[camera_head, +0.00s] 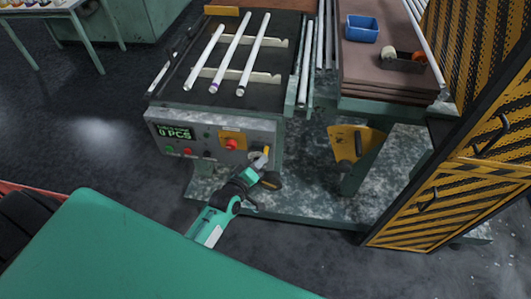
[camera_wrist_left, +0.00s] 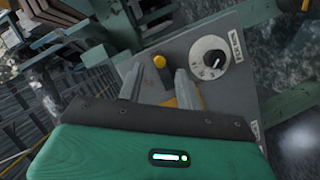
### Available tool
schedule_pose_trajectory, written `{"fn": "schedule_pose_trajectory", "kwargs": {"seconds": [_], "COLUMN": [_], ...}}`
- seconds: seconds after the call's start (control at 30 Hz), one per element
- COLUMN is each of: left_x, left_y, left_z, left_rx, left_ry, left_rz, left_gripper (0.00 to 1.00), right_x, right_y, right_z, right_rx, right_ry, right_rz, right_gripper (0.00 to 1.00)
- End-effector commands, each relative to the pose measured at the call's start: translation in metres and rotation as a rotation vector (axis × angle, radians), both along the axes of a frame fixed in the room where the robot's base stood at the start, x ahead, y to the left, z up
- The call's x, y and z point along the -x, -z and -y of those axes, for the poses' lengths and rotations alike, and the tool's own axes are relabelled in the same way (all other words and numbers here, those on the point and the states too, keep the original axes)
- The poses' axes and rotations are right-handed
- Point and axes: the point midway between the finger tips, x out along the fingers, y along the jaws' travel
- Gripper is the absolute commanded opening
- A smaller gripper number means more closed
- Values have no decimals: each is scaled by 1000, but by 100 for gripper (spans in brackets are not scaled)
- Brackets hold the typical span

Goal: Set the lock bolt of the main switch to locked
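The grey control panel (camera_head: 207,135) faces me in the head view. A red knob on a yellow plate (camera_head: 231,144) sits on it, left of my left gripper (camera_head: 264,158). In the left wrist view, my left gripper (camera_wrist_left: 158,88) is open, its two grey fingers apart. A yellow-capped knob or pin (camera_wrist_left: 159,61) shows just beyond and between the fingertips; I see no contact. A white round dial with a dark pointer (camera_wrist_left: 210,58) lies right of the fingers. A yellow strip shows beside the right finger. I cannot tell the bolt's position. My right gripper is not in view.
A blue bin (camera_head: 362,29) stands on the bench to the right. A yellow-black striped cabinet (camera_head: 425,205) stands at the right. The floor left of the machine is clear.

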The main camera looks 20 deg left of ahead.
Motion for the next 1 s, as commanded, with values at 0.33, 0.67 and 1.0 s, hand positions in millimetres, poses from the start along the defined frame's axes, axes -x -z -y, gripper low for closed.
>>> {"fn": "schedule_pose_trajectory", "kwargs": {"seconds": [0.33,0.67,1.0], "left_x": [-47,-55,-55], "left_y": [10,12,13], "left_z": [5,5,5], "left_rx": [1,0,0], "left_ry": [0,0,0], "left_rz": [0,-1,-1], "left_gripper": [36,36,0], "right_x": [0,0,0], "right_y": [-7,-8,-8], "right_z": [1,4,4], "right_rx": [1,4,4], "right_ry": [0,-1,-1], "right_rz": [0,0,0], "right_gripper": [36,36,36]}}
